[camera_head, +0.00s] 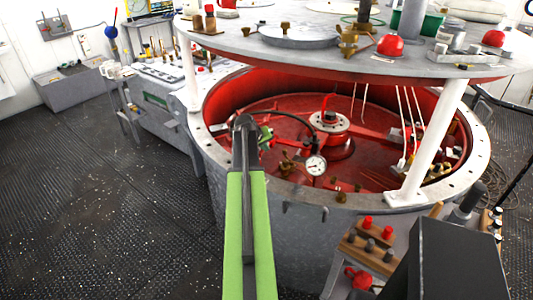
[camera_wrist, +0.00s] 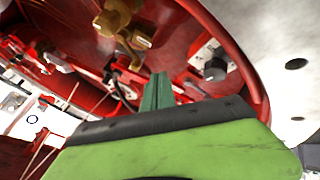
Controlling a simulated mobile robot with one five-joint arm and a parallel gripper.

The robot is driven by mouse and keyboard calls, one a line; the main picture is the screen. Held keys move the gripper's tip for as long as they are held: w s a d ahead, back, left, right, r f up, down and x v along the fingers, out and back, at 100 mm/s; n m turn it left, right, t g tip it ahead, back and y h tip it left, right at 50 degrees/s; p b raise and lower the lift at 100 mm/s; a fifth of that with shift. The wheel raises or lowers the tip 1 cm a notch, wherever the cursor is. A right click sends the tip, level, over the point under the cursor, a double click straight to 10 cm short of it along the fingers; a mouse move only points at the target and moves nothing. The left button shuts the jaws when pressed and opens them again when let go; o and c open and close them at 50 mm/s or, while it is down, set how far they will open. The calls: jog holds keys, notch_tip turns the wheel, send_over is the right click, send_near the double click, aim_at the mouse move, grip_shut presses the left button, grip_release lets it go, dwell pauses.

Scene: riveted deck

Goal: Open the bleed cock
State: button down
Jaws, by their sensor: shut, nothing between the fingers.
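Which fitting is the bleed cock is not certain; a brass fitting (camera_head: 290,165) sits inside the red-lined round vessel, left of a white dial gauge (camera_head: 316,165). In the wrist view a brass valve-like piece (camera_wrist: 115,18) shows at the top, left of the fingers.
The vessel's pale bolted rim (camera_head: 222,153) surrounds the opening. A grey lid plate (camera_head: 300,52) hangs above on white posts (camera_head: 428,140). A tool block (camera_head: 372,243) is at lower right. The deck at left (camera_head: 90,210) is clear.

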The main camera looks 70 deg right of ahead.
jog(key=s+d+f+b, duration=0.3)
jog(key=d+f+b, duration=0.1)
jog(key=d+f, duration=0.1)
jog(key=shift+s+d+f, duration=0.2)
jog(key=shift+d+f, duration=0.15)
jog(key=shift+d, duration=0.55)
